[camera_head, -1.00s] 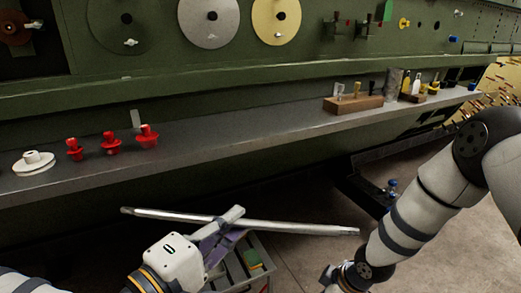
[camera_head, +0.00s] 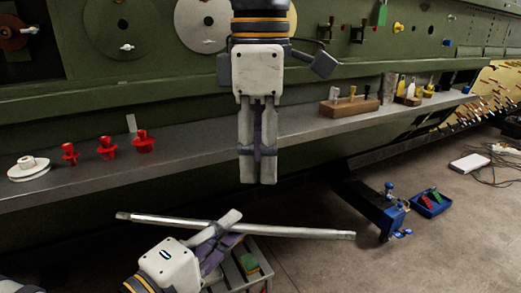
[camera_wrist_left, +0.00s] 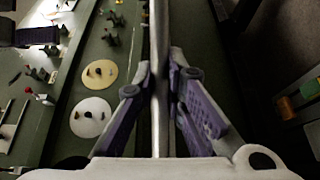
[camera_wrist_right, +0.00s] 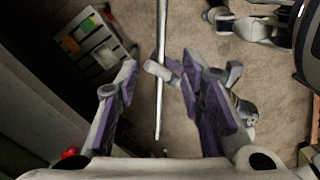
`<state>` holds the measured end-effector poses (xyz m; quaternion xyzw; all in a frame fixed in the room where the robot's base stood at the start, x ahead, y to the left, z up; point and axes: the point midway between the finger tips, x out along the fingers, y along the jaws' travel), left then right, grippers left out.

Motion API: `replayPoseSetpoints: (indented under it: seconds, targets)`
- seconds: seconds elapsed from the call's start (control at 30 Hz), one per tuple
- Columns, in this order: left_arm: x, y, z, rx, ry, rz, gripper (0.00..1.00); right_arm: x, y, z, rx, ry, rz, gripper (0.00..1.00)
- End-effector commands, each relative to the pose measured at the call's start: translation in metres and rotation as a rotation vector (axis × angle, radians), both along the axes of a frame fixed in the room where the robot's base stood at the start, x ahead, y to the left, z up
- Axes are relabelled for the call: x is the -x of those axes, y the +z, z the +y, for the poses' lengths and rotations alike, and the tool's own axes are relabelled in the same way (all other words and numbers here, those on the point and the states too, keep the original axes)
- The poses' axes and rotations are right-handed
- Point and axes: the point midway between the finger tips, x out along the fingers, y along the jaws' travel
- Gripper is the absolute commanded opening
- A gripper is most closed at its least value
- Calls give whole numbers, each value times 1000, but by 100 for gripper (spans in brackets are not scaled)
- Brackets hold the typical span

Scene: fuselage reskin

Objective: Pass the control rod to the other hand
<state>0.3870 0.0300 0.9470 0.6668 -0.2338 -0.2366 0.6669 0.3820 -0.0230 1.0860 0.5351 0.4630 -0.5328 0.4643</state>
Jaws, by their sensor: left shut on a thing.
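The control rod is a long, thin, pale metal bar (camera_head: 300,232), lying nearly level in front of the bench in the head view. My left gripper (camera_head: 226,228) is shut on it near its middle. In the left wrist view the rod (camera_wrist_left: 157,70) runs lengthwise between the fingers. My right gripper (camera_head: 258,178) hangs fingers down above the rod, right of my left gripper and apart from the rod. In the right wrist view its fingers (camera_wrist_right: 158,72) are spread and empty, with the rod (camera_wrist_right: 159,112) showing in the gap beyond them.
A grey ledge (camera_head: 205,150) runs behind the rod, with red knobs (camera_head: 107,148) and a wooden block (camera_head: 350,106) on it. A case with compartments (camera_head: 258,270) is below the rod. A blue tray (camera_head: 432,204) lies on the floor at right.

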Motion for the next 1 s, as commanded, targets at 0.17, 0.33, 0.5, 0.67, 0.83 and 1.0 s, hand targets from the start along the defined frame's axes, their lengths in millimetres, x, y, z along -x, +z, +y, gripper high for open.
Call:
replayPoseSetpoints:
  seconds: [0.17,0.33,0.5,0.67,0.83,1.0]
  targets:
    - [0,0,0,0,0,0,0,2,-31,-1,3,2,9,36]
    - [0,0,0,0,0,0,0,1,-74,-1,3,1,8,36]
    - [0,0,0,1,0,-1,0,1,-105,0,1,0,5,36]
    - [0,0,0,1,0,-1,0,1,-117,0,2,0,3,36]
    - [0,0,0,1,0,-1,0,0,-119,-1,2,-1,2,36]
    - [0,0,0,1,0,-1,0,0,-118,-1,2,-1,2,15]
